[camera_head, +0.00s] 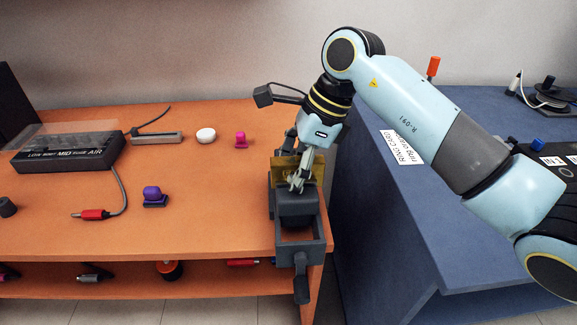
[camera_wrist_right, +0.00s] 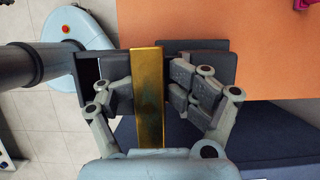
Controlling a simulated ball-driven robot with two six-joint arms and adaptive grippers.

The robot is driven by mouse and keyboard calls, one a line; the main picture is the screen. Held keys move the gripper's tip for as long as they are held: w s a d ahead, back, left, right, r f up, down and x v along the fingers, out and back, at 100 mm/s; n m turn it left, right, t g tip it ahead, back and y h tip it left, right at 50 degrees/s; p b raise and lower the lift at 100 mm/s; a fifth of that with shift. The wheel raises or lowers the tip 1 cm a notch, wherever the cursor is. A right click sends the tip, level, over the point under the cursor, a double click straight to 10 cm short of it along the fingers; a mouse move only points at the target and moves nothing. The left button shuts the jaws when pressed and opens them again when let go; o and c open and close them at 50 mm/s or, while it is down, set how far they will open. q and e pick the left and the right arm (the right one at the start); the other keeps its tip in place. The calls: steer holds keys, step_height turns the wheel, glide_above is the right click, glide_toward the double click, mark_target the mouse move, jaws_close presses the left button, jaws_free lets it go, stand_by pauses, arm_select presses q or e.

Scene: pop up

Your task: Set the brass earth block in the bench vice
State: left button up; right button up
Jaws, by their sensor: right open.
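The brass earth block (camera_head: 281,168) is a gold bar at the bench vice (camera_head: 299,222), on the right end of the orange bench. In the right wrist view, the block (camera_wrist_right: 149,110) lies lengthwise between the dark vice parts (camera_wrist_right: 212,64) on either side. I cannot tell whether the jaws clamp it or how deep it sits. My right gripper (camera_head: 301,181) is above the vice, pointing down. In its wrist view, the open fingers (camera_wrist_right: 150,92) are on both sides of the block; the left one looks very close to it. My left gripper is out of view.
A label box (camera_head: 70,152) with a cable and red plug (camera_head: 92,214), a purple knob (camera_head: 153,196), a pink knob (camera_head: 241,140) and a white dome (camera_head: 206,135) stand left of the vice. A blue bench (camera_head: 385,230) adjoins on the right. The front middle of the orange bench is clear.

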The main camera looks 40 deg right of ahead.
steer(key=shift+s+d+f, duration=0.25)
steer(key=shift+d, duration=0.1)
steer(key=shift+d+r, duration=0.2)
steer(key=shift+r, duration=0.15)
steer(key=v, duration=1.1)
steer(key=shift+w+a, duration=0.1)
steer(key=shift+a, duration=0.15)
steer(key=shift+r, duration=0.4)
